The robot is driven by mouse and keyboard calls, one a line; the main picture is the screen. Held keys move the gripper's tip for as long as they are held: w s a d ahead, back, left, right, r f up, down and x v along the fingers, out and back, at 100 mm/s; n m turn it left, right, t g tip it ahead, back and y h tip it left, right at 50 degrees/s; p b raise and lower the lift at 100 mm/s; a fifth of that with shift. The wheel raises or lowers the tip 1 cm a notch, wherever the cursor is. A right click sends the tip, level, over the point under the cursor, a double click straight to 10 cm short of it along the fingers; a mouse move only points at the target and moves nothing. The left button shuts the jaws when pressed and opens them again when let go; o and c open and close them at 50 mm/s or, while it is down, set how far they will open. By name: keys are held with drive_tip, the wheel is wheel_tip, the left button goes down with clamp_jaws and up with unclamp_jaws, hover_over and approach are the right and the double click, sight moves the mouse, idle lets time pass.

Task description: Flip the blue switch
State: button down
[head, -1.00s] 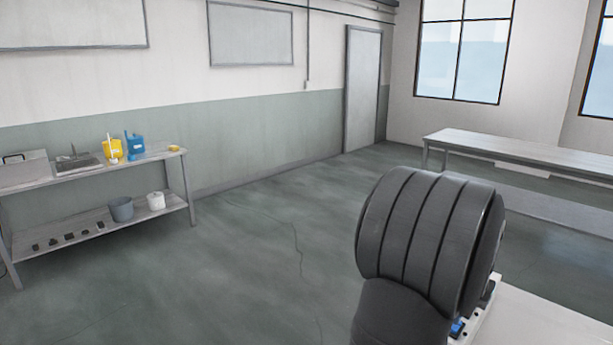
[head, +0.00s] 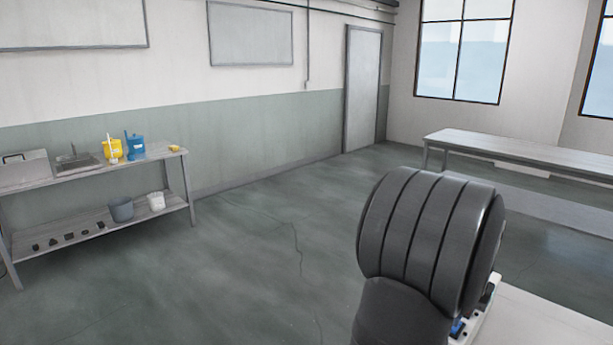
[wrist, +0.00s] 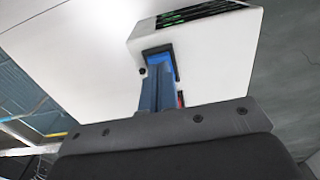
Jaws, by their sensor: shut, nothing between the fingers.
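The blue switch (wrist: 160,59) is in a dark recess on the end of a white housing (wrist: 205,48) in the wrist view. My gripper (wrist: 157,74) is shut and empty, its narrow blue-grey fingers pointing at the switch. The fingertips overlap the lower part of the switch in the picture; I cannot tell whether they touch it. The fingers hide part of the recess. In the head view my own dark arm link covers most of this area, and only a small blue piece (head: 458,328) shows at its lower right edge. The gripper is hidden there.
A small red part (wrist: 181,99) shows just right of the fingers. A dark panel with green marks (wrist: 200,14) is on the housing. In the head view, a shelf bench (head: 95,166) with containers stands far left and a long table (head: 520,148) far right.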

drive_tip(key=shift+f, duration=0.65)
drive_tip(key=shift+r, duration=3.5)
